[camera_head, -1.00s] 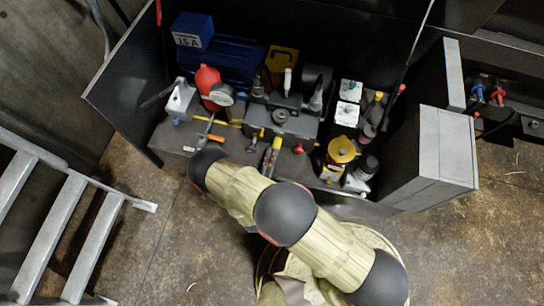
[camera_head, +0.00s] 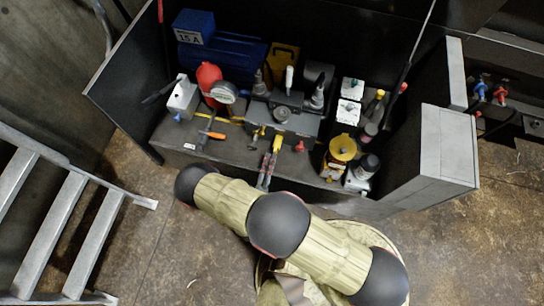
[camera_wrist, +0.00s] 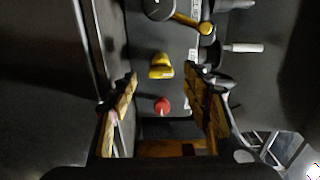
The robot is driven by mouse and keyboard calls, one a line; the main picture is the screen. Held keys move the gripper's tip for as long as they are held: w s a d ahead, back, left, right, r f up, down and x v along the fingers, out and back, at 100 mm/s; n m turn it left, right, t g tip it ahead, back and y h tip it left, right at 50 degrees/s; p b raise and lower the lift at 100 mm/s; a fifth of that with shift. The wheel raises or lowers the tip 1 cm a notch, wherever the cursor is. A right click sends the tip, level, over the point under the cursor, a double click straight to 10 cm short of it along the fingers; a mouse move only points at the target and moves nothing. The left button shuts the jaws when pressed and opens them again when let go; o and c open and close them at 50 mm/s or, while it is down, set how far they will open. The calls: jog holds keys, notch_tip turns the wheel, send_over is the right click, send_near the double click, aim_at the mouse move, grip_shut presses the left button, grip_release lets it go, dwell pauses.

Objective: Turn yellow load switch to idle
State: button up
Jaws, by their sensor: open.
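A yellow knob (camera_wrist: 161,66), which looks like the load switch, shows in the wrist view on a dark grey surface. Its exact setting cannot be read. My gripper (camera_wrist: 164,78) is open, one finger on each side of the picture. The yellow knob lies in line with the gap between the fingertips, and nothing is seen held. A red knob (camera_wrist: 162,105) lies closer to the gripper's base in the picture, also between the fingers.
A yellow-topped container (camera_head: 342,149) stands to the right, a red bottle with a gauge (camera_head: 208,76) to the left. Dark panels (camera_head: 127,80) enclose the bench. A metal ladder (camera_head: 62,220) stands left; floor between is clear.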

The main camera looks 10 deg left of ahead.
jog(key=shift+s+a, duration=0.15)
jog(key=shift+s, duration=1.45)
jog(key=shift+r, duration=0.1)
jog(key=w+d+r+m+g+h+p, duration=0.1)
jog(key=w+d+r+m+g+h, duration=0.25)
jog(key=d+r+m, duration=0.45)
jog(key=w+d+r+m+g+h, duration=0.25)
jog(key=r+m+g+h, duration=0.2)
jog(key=r+m, duration=0.6)
jog(key=w+d+r+m+g+h+p, duration=0.1)
jog(key=w+d+r+m+g+h, duration=0.15)
jog(key=d+r+m+g, duration=0.6)
jog(key=s+d+r+m+t+y+p, duration=0.1)
jog(key=s+d+r+m+y, duration=0.2)
jog(key=r+m, duration=0.5)
jog(key=s+d+r+m+t+y+p, duration=0.1)
jog(key=s+d+r+m+y, duration=0.2)
jog(key=s+r+m, duration=0.4)
jog(key=s+d+r+m+t+y+p, duration=0.1)
jog(key=s+r+m+y, duration=0.4)
jog(key=r+m, duration=0.6)
notch_tip(320, 180, up, 4)
jog(key=shift+s+d+f+t+y, duration=0.15)
jog(key=shift+d+t+y, duration=0.3)
jog(key=shift+d, duration=0.6)
